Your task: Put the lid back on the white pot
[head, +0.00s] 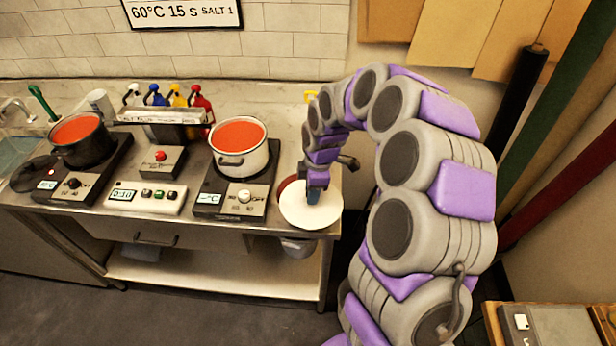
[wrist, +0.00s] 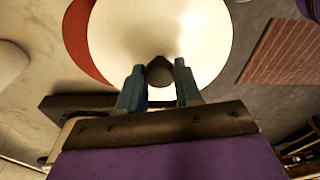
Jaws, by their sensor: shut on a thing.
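The white pot (head: 240,160) with red liquid stands open on the right hotplate. A white round lid (head: 310,212) is at the counter's right front corner, over a red round thing and partly past the edge. My gripper (head: 314,196) is above the lid, at its middle. In the wrist view my gripper's fingers (wrist: 160,85) are on both sides of the dark knob (wrist: 160,70) of the lid (wrist: 125,40), shut on it. Whether the lid touches what is below it, I cannot tell.
A black pot (head: 88,148) with red liquid stands on the left hotplate, with a dark lid (head: 35,174) beside it. Between the hotplates are a timer box (head: 145,198) and a small box with a red button (head: 160,160). Several coloured bottles (head: 178,97) stand behind.

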